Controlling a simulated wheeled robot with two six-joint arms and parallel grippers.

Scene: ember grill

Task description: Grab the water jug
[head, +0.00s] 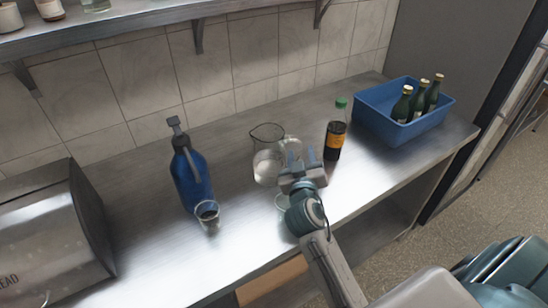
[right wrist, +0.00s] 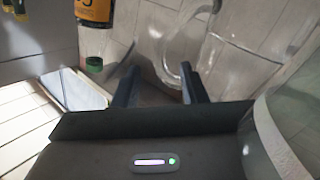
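The water jug (head: 266,165) is clear glass and stands upright on the metal counter, with its handle on the right side. My right gripper (head: 299,163) is open just in front of the handle. In the right wrist view the jug (right wrist: 255,35) fills the upper right. Its curved glass handle (right wrist: 172,70) shows between or just beyond the two open fingers (right wrist: 160,85); I cannot tell whether they touch it. My left gripper is not in view.
A dark bottle with a green cap (head: 335,140) stands right of the jug. A clear glass (head: 281,203) is close to my right gripper. A blue siphon bottle (head: 190,178) and another glass (head: 207,214) stand left. A blue crate (head: 400,128) holds bottles.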

